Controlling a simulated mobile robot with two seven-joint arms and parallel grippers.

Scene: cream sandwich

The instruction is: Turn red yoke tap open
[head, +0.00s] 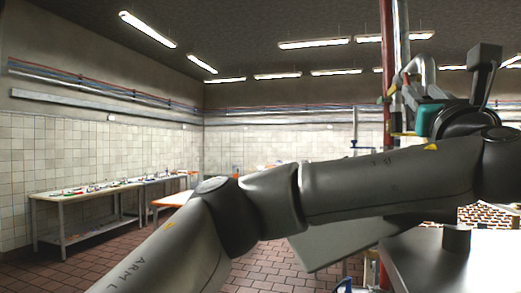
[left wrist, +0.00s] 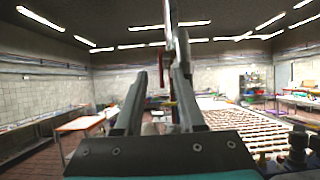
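My left gripper (head: 485,68) is raised at the right of the head view, with its dark fingers pointing up. In the left wrist view its two fingers (left wrist: 161,72) stand apart, so it is open. A thin reddish upright part (left wrist: 161,77) shows between the fingers; I cannot tell if it is the red yoke tap or a pipe behind. In the head view, pipework with a curved silver pipe (head: 423,68) stands just left of the gripper, partly hidden by my arm. No red yoke tap is clear there. My right gripper is not in view.
A red vertical pipe (head: 387,40) runs up beside a grey one. A long bench (head: 110,188) with small items stands along the left tiled wall. A large rack of reddish-brown items (left wrist: 243,121) lies right of the gripper. Tiled floor (head: 95,268) is open at left.

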